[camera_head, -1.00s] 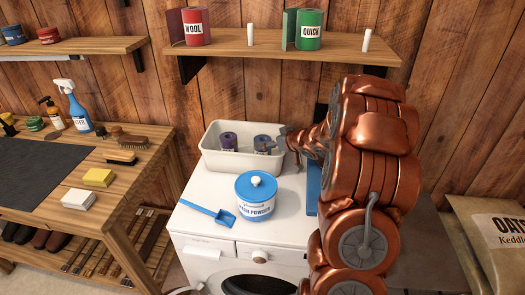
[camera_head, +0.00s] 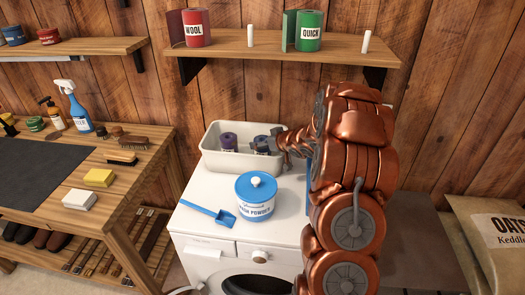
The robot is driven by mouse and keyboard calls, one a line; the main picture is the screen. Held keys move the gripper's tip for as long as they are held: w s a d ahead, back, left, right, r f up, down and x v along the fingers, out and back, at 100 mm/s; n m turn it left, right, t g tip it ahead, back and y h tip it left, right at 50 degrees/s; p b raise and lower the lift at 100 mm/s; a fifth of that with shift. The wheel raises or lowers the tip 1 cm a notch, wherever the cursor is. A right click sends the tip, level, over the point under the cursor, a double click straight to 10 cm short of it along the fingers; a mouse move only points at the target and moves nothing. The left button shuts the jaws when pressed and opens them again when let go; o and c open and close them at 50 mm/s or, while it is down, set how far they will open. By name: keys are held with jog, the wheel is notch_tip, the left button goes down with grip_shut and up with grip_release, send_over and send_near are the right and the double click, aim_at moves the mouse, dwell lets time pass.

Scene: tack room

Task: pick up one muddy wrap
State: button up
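A cream tub (camera_head: 212,160) stands on the white washing machine, against the wall. In it are two rolled wraps: a purple one (camera_head: 228,142) at the left and a blue-grey one (camera_head: 262,142) to its right. My gripper (camera_head: 266,150) reaches in from the right, at the tub's right part. Its fingertips are right at the blue-grey wrap and cover part of it. The fingers are small and dark here, so I cannot tell whether they touch or grip it. Mud on the wraps is too small to make out.
A blue-lidded powder tub (camera_head: 255,205) and a blue scoop (camera_head: 222,215) stand in front of the cream tub. A wooden shelf (camera_head: 290,62) with red and green rolls hangs above. A bench (camera_head: 150,155) with brushes stands at left.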

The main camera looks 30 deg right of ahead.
jog(key=c, duration=1.5)
jog(key=shift+c, duration=0.2)
